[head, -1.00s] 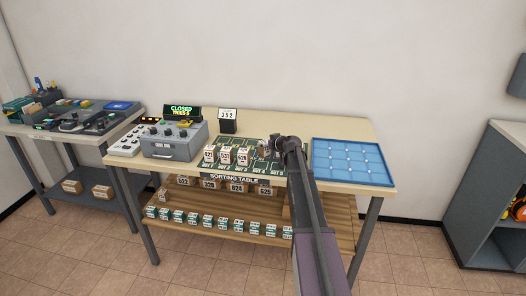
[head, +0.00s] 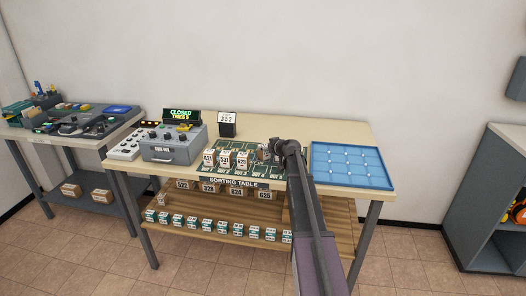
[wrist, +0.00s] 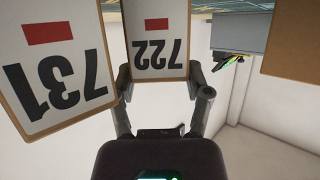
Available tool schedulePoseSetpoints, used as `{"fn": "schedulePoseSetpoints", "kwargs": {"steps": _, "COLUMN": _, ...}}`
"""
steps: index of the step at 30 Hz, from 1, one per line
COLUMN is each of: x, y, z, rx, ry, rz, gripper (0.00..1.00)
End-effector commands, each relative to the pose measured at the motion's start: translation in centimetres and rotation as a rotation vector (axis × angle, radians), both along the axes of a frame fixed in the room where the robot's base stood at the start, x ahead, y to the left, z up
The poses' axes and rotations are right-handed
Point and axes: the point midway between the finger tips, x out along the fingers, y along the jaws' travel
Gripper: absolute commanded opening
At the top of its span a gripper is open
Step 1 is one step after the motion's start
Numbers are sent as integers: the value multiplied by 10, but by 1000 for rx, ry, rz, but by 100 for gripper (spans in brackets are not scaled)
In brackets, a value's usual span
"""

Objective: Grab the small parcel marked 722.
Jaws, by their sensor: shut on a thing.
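The small parcel marked 722 (wrist: 158,45) shows upside down in the wrist view, with a white label, a red bar and brown edges. My gripper (wrist: 161,82) is shut on it, one finger at each side. A similar parcel marked 731 (wrist: 60,65) stands close on the left in that view. The arm hides part of that area.
Several white-labelled parcels (head: 225,159) stand left of my gripper. A blue compartment tray (head: 350,165) lies on the right. More parcels (head: 236,193) fill the shelves below.

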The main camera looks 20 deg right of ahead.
Motion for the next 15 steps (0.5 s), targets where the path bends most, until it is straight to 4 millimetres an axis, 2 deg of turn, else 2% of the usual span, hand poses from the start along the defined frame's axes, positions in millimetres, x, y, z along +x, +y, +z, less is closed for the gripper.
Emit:
{"fn": "schedulePoseSetpoints", "kwargs": {"steps": 8, "x": 0, "y": 0, "z": 6, "rx": 0, "ry": 0, "rz": 0, "gripper": 11}}
{"fn": "schedulePoseSetpoints", "kwargs": {"steps": 15, "x": 0, "y": 0, "z": 23, "rx": 0, "ry": 0, "rz": 0, "gripper": 11}}
